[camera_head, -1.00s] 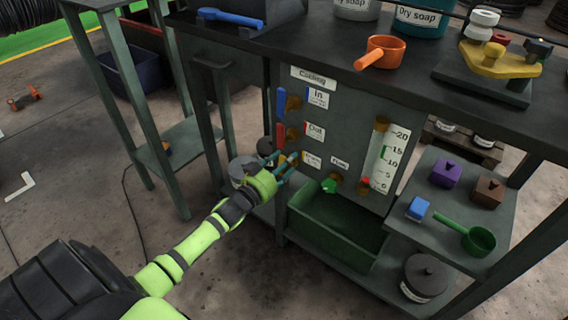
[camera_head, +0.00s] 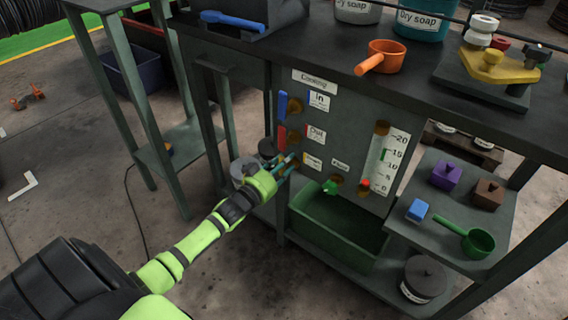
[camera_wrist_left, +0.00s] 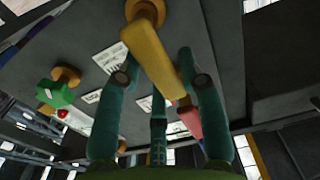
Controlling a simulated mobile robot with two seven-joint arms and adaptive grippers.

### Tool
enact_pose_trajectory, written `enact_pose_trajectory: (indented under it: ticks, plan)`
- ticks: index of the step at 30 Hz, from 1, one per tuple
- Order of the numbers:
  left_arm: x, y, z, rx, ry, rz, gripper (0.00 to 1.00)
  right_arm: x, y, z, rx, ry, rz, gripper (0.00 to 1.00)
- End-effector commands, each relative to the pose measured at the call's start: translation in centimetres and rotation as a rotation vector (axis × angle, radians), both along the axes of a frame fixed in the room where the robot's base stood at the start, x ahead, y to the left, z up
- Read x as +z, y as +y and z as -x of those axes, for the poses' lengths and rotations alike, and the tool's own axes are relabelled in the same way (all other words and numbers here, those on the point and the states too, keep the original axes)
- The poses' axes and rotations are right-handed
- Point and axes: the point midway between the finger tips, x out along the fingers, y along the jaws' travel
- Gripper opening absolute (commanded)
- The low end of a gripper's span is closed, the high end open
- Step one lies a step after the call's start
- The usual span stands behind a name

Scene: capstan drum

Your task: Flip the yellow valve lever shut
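The yellow valve lever (camera_wrist_left: 156,60) hangs from a brass fitting in the left wrist view, its free end pointing toward my left gripper. My left gripper (camera_wrist_left: 160,85) has its green fingers apart, one on each side of the lever, with a third finger below its end. I cannot tell whether any finger touches it. In the head view, my left gripper (camera_head: 281,165) is at the lowest valve of the left column on the grey panel (camera_head: 345,105), and its fingers largely hide the lever. My right gripper is not in view.
Blue (camera_head: 282,104) and red (camera_head: 282,137) levers sit above on the panel. A green valve (camera_head: 330,187) is to the right, over a green trough (camera_head: 330,225). A dark post stands left of the arm. An orange scoop (camera_head: 384,57) lies on the tabletop.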

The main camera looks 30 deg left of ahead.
Motion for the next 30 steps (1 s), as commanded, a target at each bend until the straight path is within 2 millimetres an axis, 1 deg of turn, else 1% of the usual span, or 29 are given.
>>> enact_pose_trajectory:
  ticks: [10,14,17,24,30]
  plan:
    - [0.0,0.0,0.0,0.000,0.000,-0.005,0.57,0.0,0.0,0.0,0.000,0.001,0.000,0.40]
    - [-0.2,0.1,0.8,0.000,0.003,-0.005,0.57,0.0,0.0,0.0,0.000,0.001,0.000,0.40]
    - [-0.2,0.2,2.1,0.000,0.003,-0.004,0.57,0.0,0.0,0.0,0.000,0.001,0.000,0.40]
    - [-0.2,0.5,7.0,0.000,0.004,-0.004,0.57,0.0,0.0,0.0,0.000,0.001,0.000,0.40]
    - [-0.1,0.8,10.3,0.000,0.002,-0.004,0.57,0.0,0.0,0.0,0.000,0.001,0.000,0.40]
